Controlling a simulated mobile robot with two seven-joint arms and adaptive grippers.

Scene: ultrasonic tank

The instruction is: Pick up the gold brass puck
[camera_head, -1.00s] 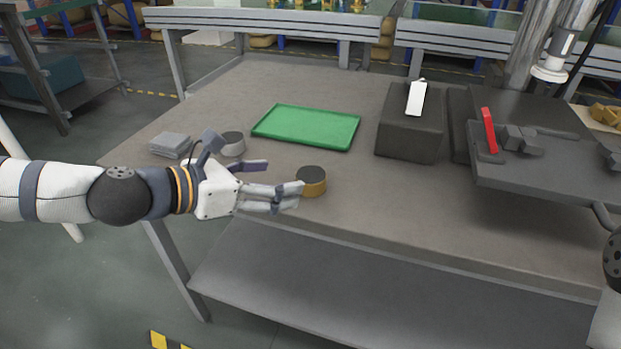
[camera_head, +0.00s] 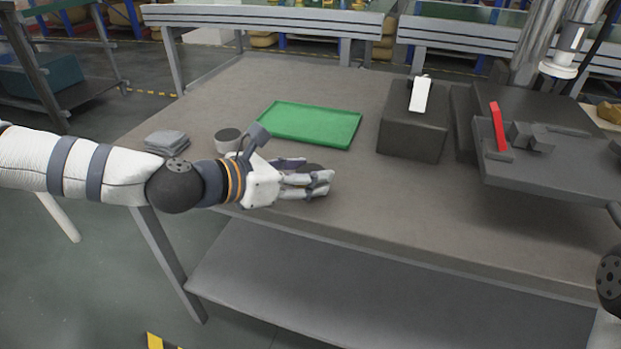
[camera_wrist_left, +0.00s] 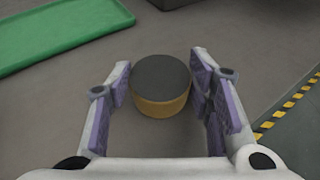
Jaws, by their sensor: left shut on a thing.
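The gold brass puck (camera_wrist_left: 161,100) has a dark grey top and a gold side. In the left wrist view it stands upright on the table between the purple-padded fingers of my left gripper (camera_wrist_left: 161,68). In the head view the puck (camera_head: 313,167) is mostly hidden behind the fingers, with only part of its dark top showing. My left gripper (camera_head: 322,183) reaches in from the left, low over the table near its front edge, and is shut on the puck. My right gripper is out of view.
A green tray (camera_head: 310,125) lies behind the puck. A silver-sided puck (camera_head: 227,140) and folded grey cloths (camera_head: 166,142) sit to the left. A dark box (camera_head: 412,138) with a white piece (camera_head: 420,94) and a grey fixture with a red handle (camera_head: 498,126) stand to the right.

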